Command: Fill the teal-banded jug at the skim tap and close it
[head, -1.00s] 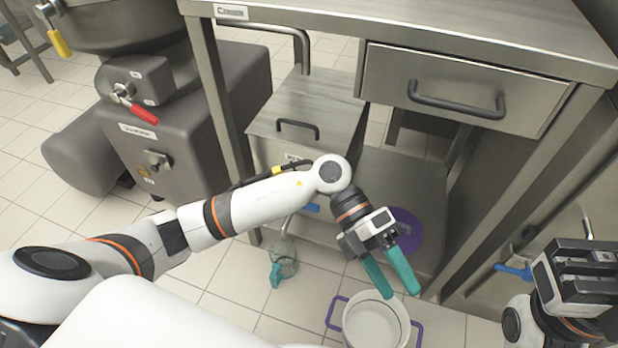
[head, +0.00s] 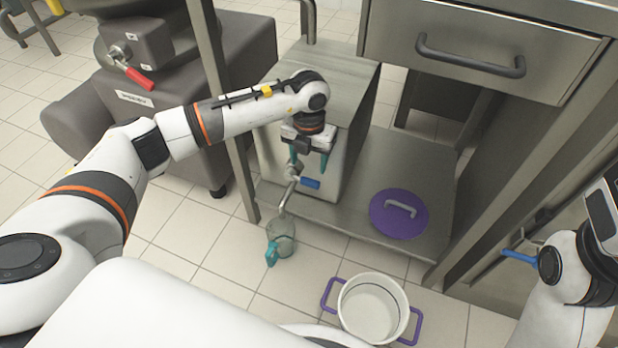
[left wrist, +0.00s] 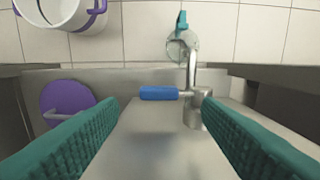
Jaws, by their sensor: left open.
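The jug (head: 281,240), clear with a teal handle, stands on the floor with its mouth under the tap's bent spout (head: 288,196). It also shows in the left wrist view (left wrist: 183,47); whether it holds liquid I cannot tell. The tap has a blue lever (head: 310,183), which lies crosswise to the left of the tap body (left wrist: 197,108) in the left wrist view. My left gripper (head: 308,166) is open and empty, its teal fingers just above the tap on the front of the metal box. The lever shows between and beyond the fingers, apart from them. My right gripper's fingers are out of view.
A white pot (head: 371,304) with purple handles stands on the floor right of the jug. A purple lid (head: 399,213) lies on the low shelf. A table leg (head: 228,130) stands left of the box. Another blue lever (head: 519,257) shows at the right.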

